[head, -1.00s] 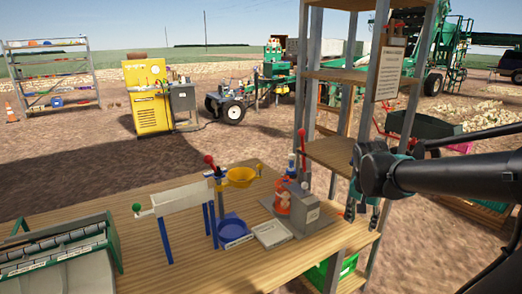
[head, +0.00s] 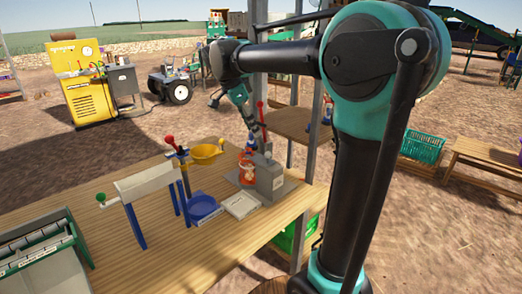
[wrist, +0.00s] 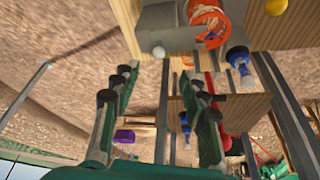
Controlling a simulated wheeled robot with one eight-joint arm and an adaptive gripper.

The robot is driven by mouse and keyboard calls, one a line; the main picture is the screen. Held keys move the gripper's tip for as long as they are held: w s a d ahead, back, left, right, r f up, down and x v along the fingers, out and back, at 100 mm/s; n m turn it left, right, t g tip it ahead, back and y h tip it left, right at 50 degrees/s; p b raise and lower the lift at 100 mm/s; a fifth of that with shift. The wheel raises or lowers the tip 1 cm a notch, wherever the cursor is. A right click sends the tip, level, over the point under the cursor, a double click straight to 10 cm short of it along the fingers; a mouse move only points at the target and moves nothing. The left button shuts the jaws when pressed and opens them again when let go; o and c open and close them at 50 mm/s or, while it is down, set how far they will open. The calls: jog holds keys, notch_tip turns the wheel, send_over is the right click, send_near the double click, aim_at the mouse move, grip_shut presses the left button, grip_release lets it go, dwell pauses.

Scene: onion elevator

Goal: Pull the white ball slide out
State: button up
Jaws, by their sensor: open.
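A white ball (wrist: 158,52) shows in the wrist view at the side of a grey block (wrist: 158,18). It looks like the knob of the slide; in the head view I cannot make it out. The grey block, with an orange cup-like part (head: 246,172), stands on the wooden table in the head view (head: 270,184). My gripper (wrist: 156,76) is open and empty in the wrist view, its fingers on either side of the line towards the white ball and apart from it. In the head view my gripper (head: 252,122) is behind the block, partly hidden.
In the wrist view a blue-and-clear bottle (wrist: 238,60) is close by on the right. Shelf posts stand behind.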

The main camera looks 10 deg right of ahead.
aim_at(266, 155)
jog(key=x, duration=1.3)
jog(key=shift+d+f, duration=0.2)
jog(key=shift+f, duration=0.15)
jog(key=shift+c, duration=0.6)
grip_shut()
jog(key=shift+s+d, duration=0.75)
jog(key=shift+s, duration=0.3)
jog(key=shift+s+d, duration=0.75)
jog(key=shift+s, duration=0.25)
jog(key=shift+o, duration=0.7)
grip_release()
jog(key=shift+r, duration=0.1)
jog(key=shift+r, duration=2.95)
